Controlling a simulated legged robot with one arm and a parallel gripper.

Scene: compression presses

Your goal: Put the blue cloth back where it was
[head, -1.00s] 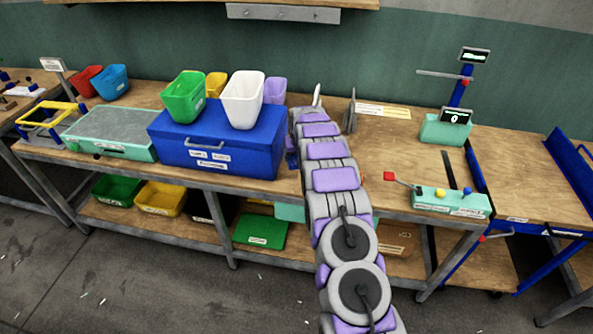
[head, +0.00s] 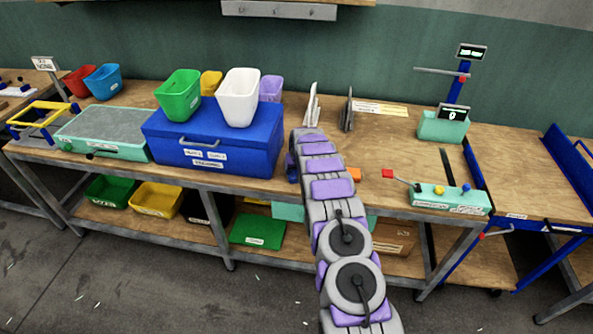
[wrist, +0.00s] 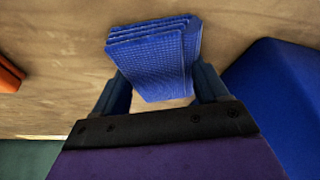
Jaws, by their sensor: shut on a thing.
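The blue cloth (wrist: 150,65), a folded stack with several layers, shows in the wrist view between the two fingers of my gripper (wrist: 163,88). My gripper is shut on it. The cloth is over or on the wooden bench top (wrist: 60,40); I cannot tell whether it touches the wood. In the head view my arm hides most of the gripper and cloth, just right of the blue box (head: 215,165). A small blue patch shows at the arm's left edge there, and I cannot tell whether it is cloth or finger.
The blue box bears green (head: 178,97) and white (head: 238,98) bins. Upright holders (head: 312,104) stand behind my arm. An orange item (head: 355,174) and a teal control box with a red-tipped lever (head: 450,197) lie right. The bench behind the control box has clear wood.

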